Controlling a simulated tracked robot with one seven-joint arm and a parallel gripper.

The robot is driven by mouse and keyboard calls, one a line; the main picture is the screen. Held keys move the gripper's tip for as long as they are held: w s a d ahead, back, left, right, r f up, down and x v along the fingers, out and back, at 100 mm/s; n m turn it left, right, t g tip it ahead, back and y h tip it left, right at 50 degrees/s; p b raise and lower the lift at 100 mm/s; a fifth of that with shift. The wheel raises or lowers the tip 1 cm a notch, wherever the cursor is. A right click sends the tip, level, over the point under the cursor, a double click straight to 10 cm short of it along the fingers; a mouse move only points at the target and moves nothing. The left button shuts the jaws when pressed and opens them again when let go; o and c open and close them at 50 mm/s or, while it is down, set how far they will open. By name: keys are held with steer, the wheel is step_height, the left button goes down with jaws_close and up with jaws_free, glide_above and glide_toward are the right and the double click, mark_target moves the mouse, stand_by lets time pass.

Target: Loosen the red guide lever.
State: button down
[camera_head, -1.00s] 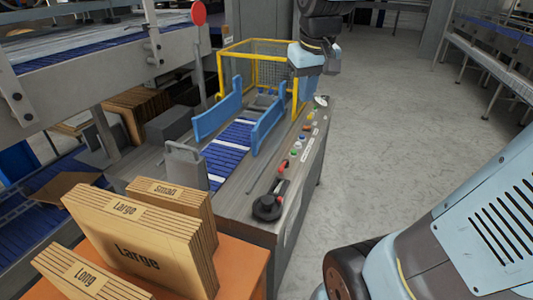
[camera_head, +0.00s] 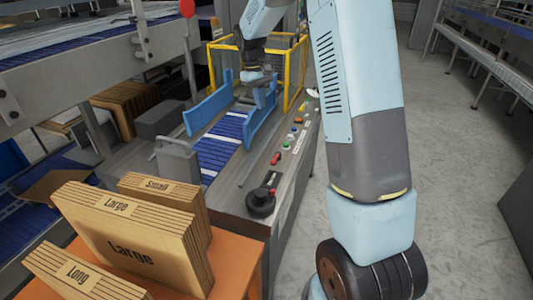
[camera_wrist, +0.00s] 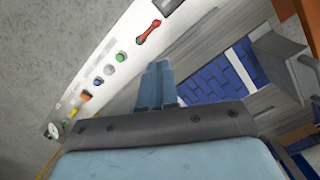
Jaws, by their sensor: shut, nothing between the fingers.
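A small red lever (camera_head: 276,158) sits on the control strip along the right edge of the machine, and a red lever shows in the wrist view (camera_wrist: 149,32) at the top, lying flat on the pale panel. A black round dial (camera_head: 260,203) with a dark handle and a bit of red lies nearer on the same edge. My gripper (camera_head: 266,97) is over the far part of the conveyor near the right blue guide (camera_head: 262,120). In the wrist view my gripper's blue fingers (camera_wrist: 156,78) are together and empty, apart from the lever.
The left blue guide (camera_head: 207,108) stands across the blue roller belt (camera_head: 220,142). A yellow-framed cage (camera_head: 211,68) is behind. Coloured buttons (camera_wrist: 109,69) line the panel. Stacked cardboard blanks (camera_head: 130,240) fill the front left. Floor is open at right.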

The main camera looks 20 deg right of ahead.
mark_target(276, 159)
steer(key=w+f+g, duration=0.1)
steer(key=w+f, duration=0.2)
steer(key=f, duration=0.3)
steer(key=w+a+f+n+g, duration=0.1)
steer(key=w+f, duration=0.2)
steer(key=f, duration=0.3)
steer(key=shift+w+f, duration=0.3)
steer(key=shift+f, duration=0.05)
steer(key=shift+f, duration=0.1)
steer(key=x, duration=1)
steer(key=shift+d, duration=0.15)
steer(key=shift+s+d, duration=0.25)
steer(key=shift+s, duration=0.3)
steer(key=shift+s+d, duration=0.25)
steer(key=shift+s, duration=0.3)
steer(key=shift+s+d+f, duration=0.1)
steer(key=shift+s+d, duration=0.35)
steer(key=shift+s, duration=0.25)
